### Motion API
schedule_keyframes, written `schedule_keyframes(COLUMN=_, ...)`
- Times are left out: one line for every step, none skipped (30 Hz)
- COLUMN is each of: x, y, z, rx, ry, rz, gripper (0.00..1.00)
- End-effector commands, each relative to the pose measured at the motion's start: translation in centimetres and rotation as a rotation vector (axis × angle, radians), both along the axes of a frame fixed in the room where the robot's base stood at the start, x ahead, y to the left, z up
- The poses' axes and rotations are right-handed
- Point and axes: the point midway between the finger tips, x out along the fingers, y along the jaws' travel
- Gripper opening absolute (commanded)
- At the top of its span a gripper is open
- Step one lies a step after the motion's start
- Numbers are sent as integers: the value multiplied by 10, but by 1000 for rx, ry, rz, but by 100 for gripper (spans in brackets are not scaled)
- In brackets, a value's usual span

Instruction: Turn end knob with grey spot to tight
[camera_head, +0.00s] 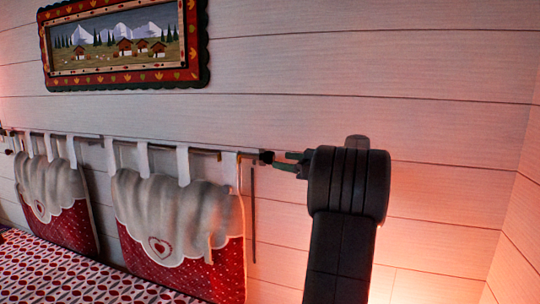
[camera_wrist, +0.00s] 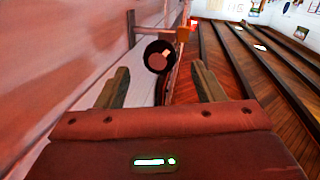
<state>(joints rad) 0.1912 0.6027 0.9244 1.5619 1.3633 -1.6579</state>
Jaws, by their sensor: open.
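The end knob (camera_head: 266,157) is a small dark piece at the right end of the rail along the wall. In the wrist view the knob (camera_wrist: 153,48) is round and black, and its grey spot (camera_wrist: 157,61) faces me. My gripper (camera_head: 276,161) is just right of the knob, pointing left at it along the rail. In the wrist view my gripper (camera_wrist: 160,70) is open, with one finger on each side of the knob. The knob appears between and just beyond the fingertips, and I see no contact.
Red-and-white cushions (camera_head: 180,215) hang by white loops from the rail (camera_head: 112,137), left of the knob. The plank wall (camera_head: 380,60) runs close behind, with a framed picture (camera_head: 125,85) above. A patterned bedspread (camera_head: 75,272) lies below. Wall is bare right of my arm.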

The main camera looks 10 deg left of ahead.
Motion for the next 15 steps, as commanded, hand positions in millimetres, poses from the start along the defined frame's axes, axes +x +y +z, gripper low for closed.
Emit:
schedule_keyframes(x=4, y=12, z=3, rx=0, ry=1, rz=4, gripper=62)
schedule_keyframes(x=6, y=17, z=4, rx=0, ry=1, rz=3, gripper=62)
schedule_keyframes(x=9, y=24, z=3, rx=0, ry=0, rz=4, gripper=62)
schedule_keyframes(x=11, y=29, z=3, rx=0, ry=0, rz=3, gripper=62)
schedule_keyframes(x=13, y=33, z=3, rx=0, ry=0, rz=3, gripper=62)
schedule_keyframes(x=16, y=39, z=2, rx=0, ry=0, rz=3, gripper=62)
schedule_keyframes(x=17, y=42, z=2, rx=0, ry=0, rz=2, gripper=62)
schedule_keyframes(x=19, y=46, z=2, rx=0, ry=0, rz=2, gripper=62)
schedule_keyframes(x=20, y=49, z=2, rx=0, ry=0, rz=1, gripper=62)
schedule_keyframes(x=21, y=51, z=2, rx=0, ry=0, rz=1, gripper=62)
schedule_keyframes(x=22, y=53, z=1, rx=0, ry=0, rz=1, gripper=62)
schedule_keyframes(x=23, y=55, z=1, rx=0, ry=0, rz=1, gripper=62)
schedule_keyframes(x=24, y=57, z=1, rx=0, ry=1, rz=1, gripper=62)
schedule_keyframes(x=24, y=57, z=0, rx=0, ry=1, rz=0, gripper=62)
schedule_keyframes(x=24, y=58, z=0, rx=0, ry=1, rz=0, gripper=62)
